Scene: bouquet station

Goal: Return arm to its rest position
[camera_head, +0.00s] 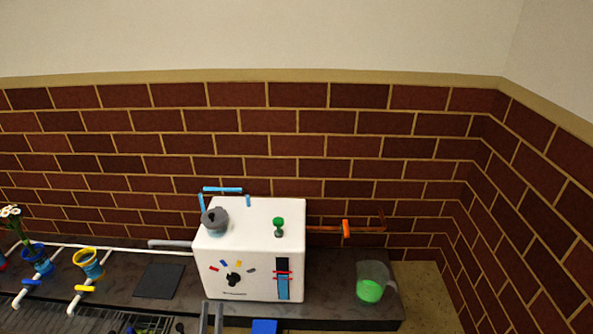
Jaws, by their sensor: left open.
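My left gripper (211,305) shows at the bottom edge as two grey fingers pointing up, apart and with nothing between them. It is in front of the lower left part of the white machine (254,275). The rest of the left arm is outside the picture. My right gripper is not in view.
The white machine carries a dial, a green knob (279,225) and a grey knob (215,218). A clear jug with green liquid (370,290) stands to its right on the dark counter (330,262). Yellow (88,263) and blue (37,262) funnel-like holders and white flowers (11,214) are at left.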

